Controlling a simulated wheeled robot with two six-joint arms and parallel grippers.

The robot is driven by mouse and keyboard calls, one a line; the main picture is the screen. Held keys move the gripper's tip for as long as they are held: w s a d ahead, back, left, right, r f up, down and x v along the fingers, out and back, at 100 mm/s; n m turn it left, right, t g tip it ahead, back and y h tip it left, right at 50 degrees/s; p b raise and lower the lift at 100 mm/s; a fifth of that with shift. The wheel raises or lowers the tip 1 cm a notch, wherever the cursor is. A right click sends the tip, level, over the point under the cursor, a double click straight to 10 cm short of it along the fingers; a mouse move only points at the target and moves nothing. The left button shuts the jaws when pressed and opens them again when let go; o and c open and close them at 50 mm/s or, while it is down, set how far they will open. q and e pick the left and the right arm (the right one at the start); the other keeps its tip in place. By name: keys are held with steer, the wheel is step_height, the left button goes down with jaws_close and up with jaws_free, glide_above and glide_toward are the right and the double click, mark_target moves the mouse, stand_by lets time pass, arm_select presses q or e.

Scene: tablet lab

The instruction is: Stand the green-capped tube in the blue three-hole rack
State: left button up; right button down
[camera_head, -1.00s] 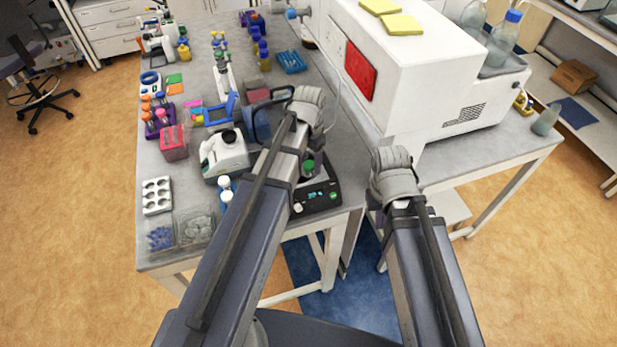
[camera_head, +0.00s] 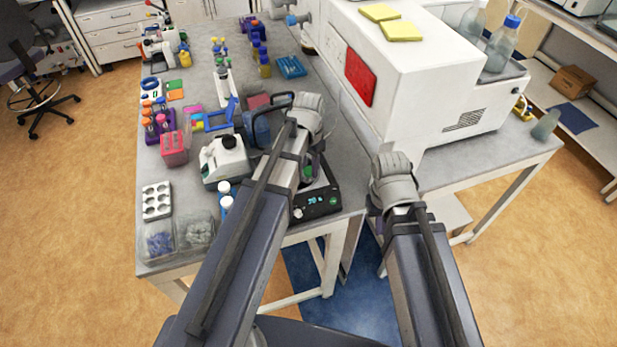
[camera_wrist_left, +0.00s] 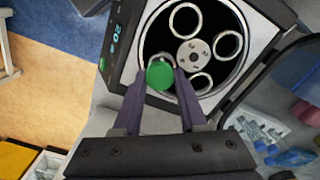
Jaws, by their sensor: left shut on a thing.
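The green-capped tube shows in the left wrist view as a round green cap (camera_wrist_left: 160,75), seen from above. My left gripper (camera_wrist_left: 162,70) is shut on it. The cap is over one ringed hole at the edge of the centrifuge rotor (camera_wrist_left: 194,53); I cannot tell how far the tube sits in the hole, as the cap hides its body. In the head view a bit of green (camera_head: 308,172) shows beside my left forearm. A small blue rack (camera_head: 291,67) lies at the back of the bench; its holes are too small to count. My right gripper's fingers are hidden behind its own arm.
The open centrifuge (camera_head: 318,203) stands at the bench's front right corner, its raised lid (camera_head: 262,125) behind. A white machine (camera_head: 247,158), a pink rack (camera_head: 174,149) and a purple rack (camera_head: 157,130) stand to the left. A large white instrument (camera_head: 430,75) stands at the right.

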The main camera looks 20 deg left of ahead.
arm_select(q)
step_height(320, 180, up, 8)
steer(key=p, duration=0.7)
steer(key=shift+f, duration=0.25)
steer(key=shift+r+p, duration=0.1)
steer(key=shift+p, duration=0.25)
step_height(320, 180, up, 4)
steer(key=p, duration=0.4)
